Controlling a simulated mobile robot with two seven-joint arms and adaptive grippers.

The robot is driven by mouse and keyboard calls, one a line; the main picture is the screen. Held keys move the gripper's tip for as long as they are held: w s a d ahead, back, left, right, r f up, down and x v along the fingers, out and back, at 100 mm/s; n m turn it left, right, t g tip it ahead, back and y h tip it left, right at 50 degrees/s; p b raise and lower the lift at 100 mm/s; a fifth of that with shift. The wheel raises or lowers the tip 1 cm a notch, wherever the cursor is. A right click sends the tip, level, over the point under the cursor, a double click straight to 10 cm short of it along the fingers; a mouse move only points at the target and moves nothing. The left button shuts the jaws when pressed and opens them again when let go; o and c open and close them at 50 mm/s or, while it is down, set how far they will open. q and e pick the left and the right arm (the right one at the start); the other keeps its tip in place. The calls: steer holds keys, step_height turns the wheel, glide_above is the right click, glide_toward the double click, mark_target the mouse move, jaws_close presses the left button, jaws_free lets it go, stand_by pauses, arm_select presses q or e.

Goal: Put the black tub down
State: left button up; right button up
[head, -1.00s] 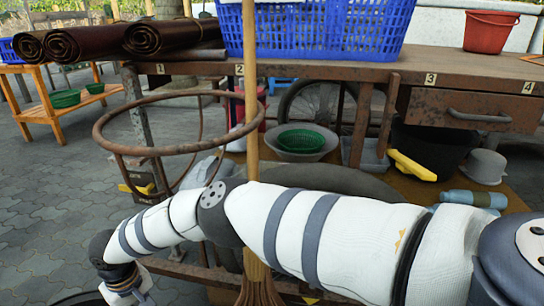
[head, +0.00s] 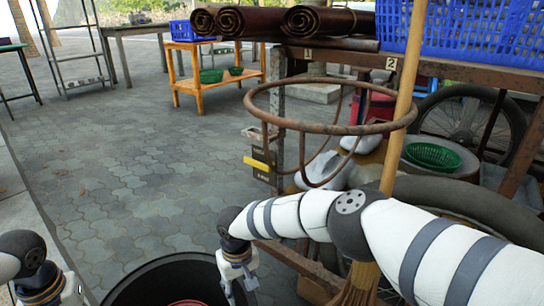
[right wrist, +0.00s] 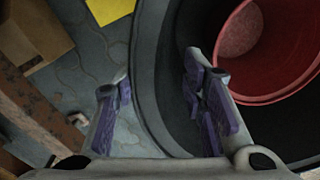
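The black tub (head: 150,272) is at the bottom of the head view, cut off by the frame edge, so its base is hidden. In the right wrist view its dark wall (right wrist: 150,75) runs between my right gripper's fingers. A red bucket (right wrist: 285,60) is inside the tub. My right gripper (head: 238,290) is at the tub's right rim, with its fingers (right wrist: 158,80) spread apart, one outside the wall and one inside. A gap shows between the outer finger and the wall. My left gripper (head: 62,292) is at the lower left, its fingertips cut off.
A workbench (head: 340,58) carries rolls and a blue crate (head: 455,30). A yellow object (right wrist: 108,8) lies near the tub. Paved floor (head: 130,170) beyond the tub is clear.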

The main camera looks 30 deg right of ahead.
steer(key=shift+r, duration=0.1)
arm_select(q)
step_height(320, 180, up, 4)
steer(key=shift+f, duration=0.1)
arm_select(e)
step_height(320, 180, up, 7)
steer(key=shift+r, duration=0.15)
